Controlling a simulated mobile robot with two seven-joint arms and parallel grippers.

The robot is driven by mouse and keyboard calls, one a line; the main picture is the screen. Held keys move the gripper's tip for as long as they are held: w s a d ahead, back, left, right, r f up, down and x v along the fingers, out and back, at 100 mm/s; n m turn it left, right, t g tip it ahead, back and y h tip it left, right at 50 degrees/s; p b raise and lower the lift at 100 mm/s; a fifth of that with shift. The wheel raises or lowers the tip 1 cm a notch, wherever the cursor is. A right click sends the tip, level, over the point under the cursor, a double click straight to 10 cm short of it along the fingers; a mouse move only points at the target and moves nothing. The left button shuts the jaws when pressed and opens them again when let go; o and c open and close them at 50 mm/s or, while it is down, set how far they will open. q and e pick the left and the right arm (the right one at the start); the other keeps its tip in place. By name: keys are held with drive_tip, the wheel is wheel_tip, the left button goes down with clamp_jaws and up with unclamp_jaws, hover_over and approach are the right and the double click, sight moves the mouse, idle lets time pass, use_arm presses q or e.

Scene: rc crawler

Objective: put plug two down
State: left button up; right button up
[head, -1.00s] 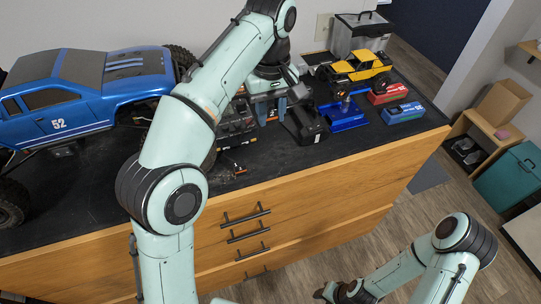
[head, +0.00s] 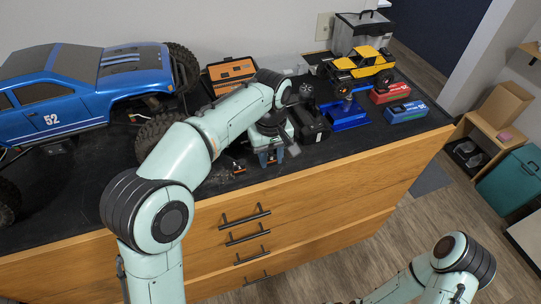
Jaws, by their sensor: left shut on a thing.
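My left gripper (head: 272,158) points down low over the front part of the black countertop, in front of the black charger-like box. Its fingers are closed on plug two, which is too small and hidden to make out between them. A small dark piece with an orange end (head: 238,167), perhaps another plug or lead, lies on the countertop just left of the gripper. My right arm (head: 440,270) shows at the bottom right, and its gripper is below the picture edge.
A large blue truck (head: 90,90) fills the left of the countertop (head: 85,190). An orange-topped case (head: 232,70), black box (head: 311,122), blue stand (head: 345,116), yellow crawler (head: 360,66), red box (head: 390,93) and blue box (head: 405,111) stand behind and right.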

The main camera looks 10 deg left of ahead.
use_arm(q)
drive_tip(key=shift+w, duration=0.1)
drive_tip(key=shift+f, duration=0.2)
drive_tip(key=o, duration=1)
